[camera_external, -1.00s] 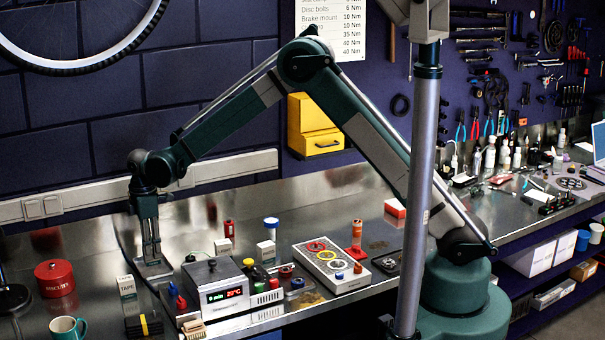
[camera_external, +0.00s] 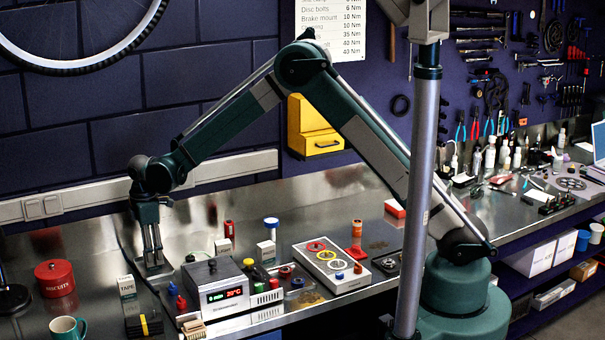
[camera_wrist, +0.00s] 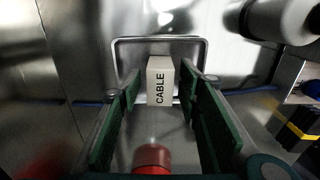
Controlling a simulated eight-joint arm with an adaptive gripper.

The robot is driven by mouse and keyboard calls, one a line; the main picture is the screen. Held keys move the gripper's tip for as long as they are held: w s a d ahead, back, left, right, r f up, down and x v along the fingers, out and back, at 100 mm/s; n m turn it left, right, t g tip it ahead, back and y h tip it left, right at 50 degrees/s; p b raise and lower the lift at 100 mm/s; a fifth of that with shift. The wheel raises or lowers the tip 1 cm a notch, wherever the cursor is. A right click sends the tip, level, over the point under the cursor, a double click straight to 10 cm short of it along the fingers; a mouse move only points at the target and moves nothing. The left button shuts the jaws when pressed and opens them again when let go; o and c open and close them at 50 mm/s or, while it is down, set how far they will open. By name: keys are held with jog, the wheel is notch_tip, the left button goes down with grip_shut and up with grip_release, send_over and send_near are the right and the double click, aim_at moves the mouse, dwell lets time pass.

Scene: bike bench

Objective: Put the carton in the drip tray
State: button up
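The carton is a pale box marked CABLE (camera_wrist: 160,82) in the wrist view, beyond and between my fingertips. It appears to stand inside the shallow metal drip tray (camera_wrist: 120,48), whose raised rim surrounds it. My gripper (camera_wrist: 160,92) has two green-padded fingers spread apart, with narrow gaps seen on both sides of the carton. In the external view, my gripper (camera_external: 153,257) points down over the drip tray (camera_external: 166,269) at the left of the bench. The carton is hard to make out there behind the fingers.
A red tin (camera_external: 55,278) and teal mug (camera_external: 67,328) stand left of my gripper. A TAPE box (camera_external: 128,290) and a display box (camera_external: 218,288) stand in front and to the right. A red round object (camera_wrist: 152,158) is low in the wrist view.

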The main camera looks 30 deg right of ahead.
jog(key=shift+r, duration=0.15)
notch_tip(320, 180, up, 12)
dwell(0.7)
dwell(0.6)
jog(key=s+d+r+m+t, duration=0.1)
jog(key=s+d+r+m, duration=0.15)
jog(key=d+r, duration=0.7)
jog(key=s+d+r+m+t+y, duration=0.1)
jog(key=s+d+r+m, duration=0.2)
jog(key=d, duration=1.1)
jog(key=s+d+r+m+t, duration=0.1)
jog(key=d+r+m, duration=0.2)
jog(key=d+r, duration=0.65)
jog(key=s+d+m+t, duration=0.1)
jog(key=s+d+m, duration=0.1)
jog(key=s+d, duration=0.55)
jog(key=s+d+m+t, duration=0.1)
jog(key=s+d+m, duration=0.25)
jog(key=d, duration=0.75)
jog(key=s+d+f+m+t+h, duration=0.1)
jog(key=s+d+f+m, duration=0.3)
jog(key=s+d, duration=0.7)
jog(key=s+f+t, duration=0.1)
jog(key=s+f, duration=0.1)
jog(key=s, duration=0.1)
